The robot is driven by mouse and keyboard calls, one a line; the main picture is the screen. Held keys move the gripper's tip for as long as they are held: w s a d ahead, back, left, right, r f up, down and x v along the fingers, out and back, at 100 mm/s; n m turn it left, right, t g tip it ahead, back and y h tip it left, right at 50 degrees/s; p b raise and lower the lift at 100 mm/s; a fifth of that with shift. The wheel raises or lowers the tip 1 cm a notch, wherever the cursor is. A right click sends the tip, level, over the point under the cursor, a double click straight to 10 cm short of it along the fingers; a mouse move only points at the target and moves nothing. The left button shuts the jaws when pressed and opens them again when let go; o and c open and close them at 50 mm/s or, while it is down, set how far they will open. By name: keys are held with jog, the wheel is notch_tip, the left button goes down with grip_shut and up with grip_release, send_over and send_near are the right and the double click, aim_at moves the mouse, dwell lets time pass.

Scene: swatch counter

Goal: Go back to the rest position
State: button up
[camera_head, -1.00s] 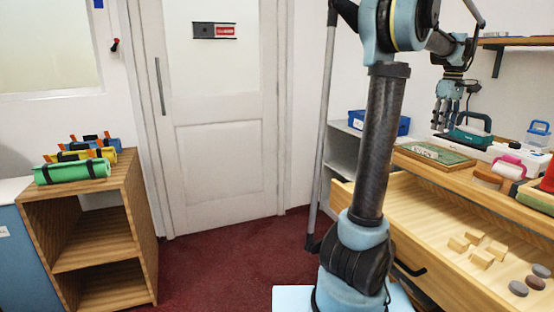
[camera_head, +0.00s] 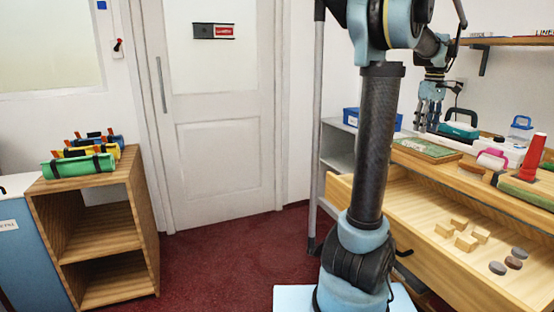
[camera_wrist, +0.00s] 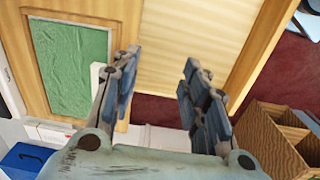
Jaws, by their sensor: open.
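My gripper (camera_head: 429,112) is at the upper right in the head view, above the back of the counter near the green framed board. In the wrist view my gripper (camera_wrist: 160,88) has its two blue-grey fingers spread apart, with nothing between them. The green board (camera_wrist: 72,65) with its wooden frame lies to the left of the fingers in that view. It also shows in the head view (camera_head: 427,150), lying flat on the counter. My arm rises in front of the counter and hides part of the drawer.
An open drawer (camera_head: 415,215) holds several wooden blocks and grey discs (camera_head: 513,262). A teal-handled case (camera_head: 459,129), a pink-handled item (camera_head: 492,158) and a red cone (camera_head: 532,155) stand on the counter. A wooden shelf (camera_head: 148,215) with rolled bundles (camera_head: 78,165) is at left. Red floor between is clear.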

jog(key=s+a+f+m, duration=0.1)
jog(key=s+a+f, duration=0.2)
jog(key=a, duration=0.5)
jog(key=s+a+f+t, duration=0.1)
jog(key=s+a+f, duration=0.2)
jog(key=a, duration=0.4)
jog(key=s+a+f+m, duration=0.1)
jog(key=s+a+f, duration=0.2)
jog(key=a, duration=0.5)
jog(key=s+a+f+m, duration=0.1)
jog(key=s+a+f, duration=0.5)
jog(key=f, duration=0.3)
jog(key=s+a+f+t, duration=0.1)
jog(key=s+a+f, duration=0.5)
jog(key=s+f, duration=0.2)
jog(key=shift+s+f+m, duration=0.15)
jog(key=shift+f+m, duration=0.25)
jog(key=shift+f, duration=0.05)
jog(key=shift+a, duration=0.1)
jog(key=shift+c, duration=0.9)
